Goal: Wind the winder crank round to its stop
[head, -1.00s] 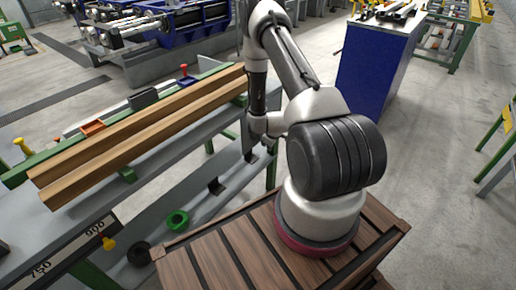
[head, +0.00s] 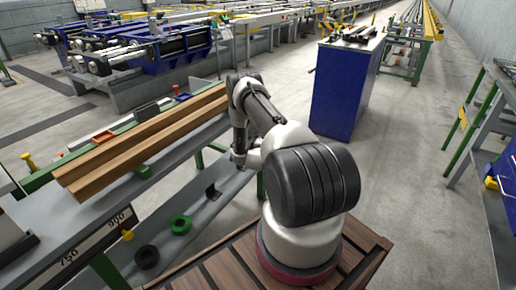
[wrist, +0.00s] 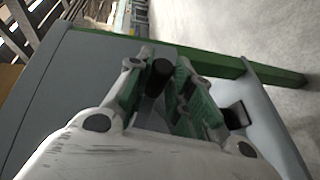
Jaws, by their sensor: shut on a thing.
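My gripper (wrist: 162,75) shows in the wrist view with its two fingers closed around a short dark cylindrical grip (wrist: 158,80), which looks like the winder crank's handle. The rest of the crank and its stop are hidden or cannot be told apart. In the head view my arm bends down at the right end of the runout table (head: 45,215). My gripper and the crank cannot be made out there.
Long wooden bars (head: 150,140) lie on the table beside an orange tray (head: 103,136). A green ring (head: 181,224) and a black ring (head: 146,257) lie on the lower shelf. A blue cabinet (head: 342,90) stands behind my arm, with open floor to its right.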

